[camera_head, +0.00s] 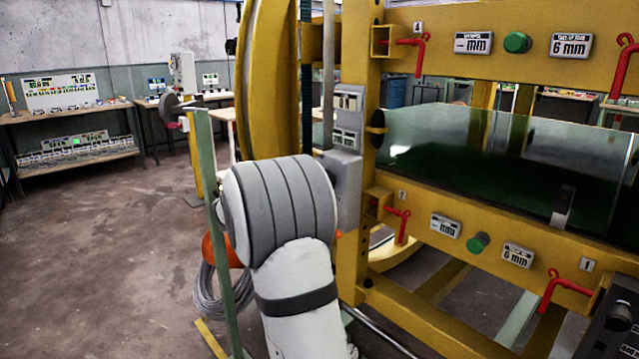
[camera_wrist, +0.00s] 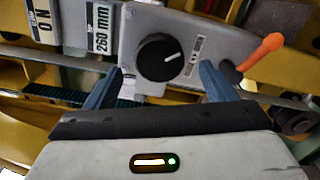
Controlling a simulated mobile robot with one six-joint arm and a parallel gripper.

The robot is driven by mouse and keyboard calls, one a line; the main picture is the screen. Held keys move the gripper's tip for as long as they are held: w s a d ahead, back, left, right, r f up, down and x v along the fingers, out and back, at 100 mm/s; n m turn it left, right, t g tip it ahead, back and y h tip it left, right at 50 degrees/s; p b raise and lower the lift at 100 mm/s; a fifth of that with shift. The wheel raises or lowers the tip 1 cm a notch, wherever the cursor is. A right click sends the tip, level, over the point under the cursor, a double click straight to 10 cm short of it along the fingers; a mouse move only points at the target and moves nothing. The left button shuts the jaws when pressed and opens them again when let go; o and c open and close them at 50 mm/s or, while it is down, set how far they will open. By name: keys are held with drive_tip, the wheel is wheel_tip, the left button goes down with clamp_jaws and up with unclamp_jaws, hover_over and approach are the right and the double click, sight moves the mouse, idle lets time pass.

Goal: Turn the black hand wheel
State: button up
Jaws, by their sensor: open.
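In the wrist view a round black wheel or knob (camera_wrist: 158,57) with a white pointer line sits on a grey panel (camera_wrist: 135,24). My gripper (camera_wrist: 161,75) is open, with one blue-grey finger to the left of the wheel and one to its right. Neither finger appears to touch it, and nothing is held. I cannot tell how far the fingertips are from the panel. In the head view my pale arm stands in front of a grey control box (camera_head: 346,182) on the yellow frame; my gripper and the wheel are hidden there.
An orange-red handle (camera_wrist: 262,50) sticks out just right of my right finger. A label plate reading 260 mm (camera_wrist: 101,28) is at upper left. In the head view a green post (camera_head: 217,230) stands close beside my arm. Open floor (camera_head: 100,240) lies at left.

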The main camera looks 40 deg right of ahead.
drive_tip(key=a, duration=0.2)
drive_tip(key=shift+s+a, duration=0.1)
drive_tip(key=shift+a, duration=0.25)
drive_tip(key=s+a+r+m+y+p, duration=0.1)
drive_tip(key=s+a+m+y+p, duration=0.1)
drive_tip(key=s+a+y+p, duration=0.7)
drive_tip(key=s+a+r+m+t+y+p, duration=0.1)
drive_tip(key=s+a+y+p, duration=0.8)
drive_tip(key=s+a, duration=0.9)
drive_tip(key=shift+s+a+r+m, duration=0.25)
drive_tip(key=shift+a+r+m, duration=0.45)
drive_tip(key=shift+a+r, duration=0.1)
